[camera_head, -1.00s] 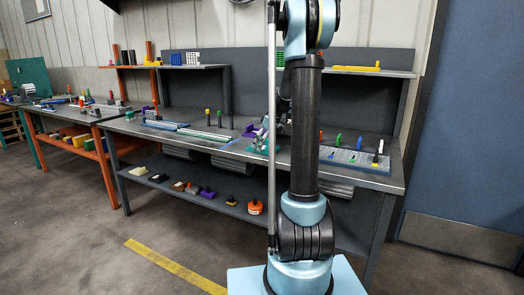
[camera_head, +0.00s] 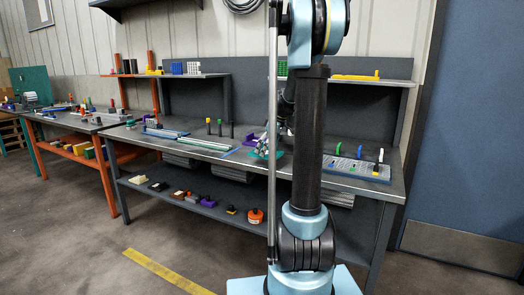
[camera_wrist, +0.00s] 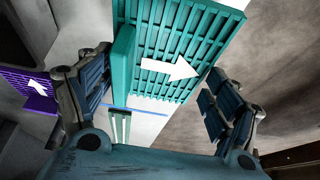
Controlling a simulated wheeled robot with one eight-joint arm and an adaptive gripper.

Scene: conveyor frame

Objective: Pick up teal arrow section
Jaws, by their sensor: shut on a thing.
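The teal arrow section (camera_wrist: 182,45) fills the top middle of the wrist view. It is a ribbed teal slab with a white arrow pointing right and a raised teal wall along its left side. My gripper (camera_wrist: 160,88) has one ribbed finger on each side of it and is shut on it. In the head view, the gripper is mostly hidden behind my arm, and a bit of teal (camera_head: 264,153) shows low over the bench. I cannot tell whether the section touches the bench.
A purple piece with a white arrow (camera_wrist: 28,90) lies left of my gripper. A peg board (camera_head: 355,167) stands at the right. A shelf (camera_head: 345,81) hangs above.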

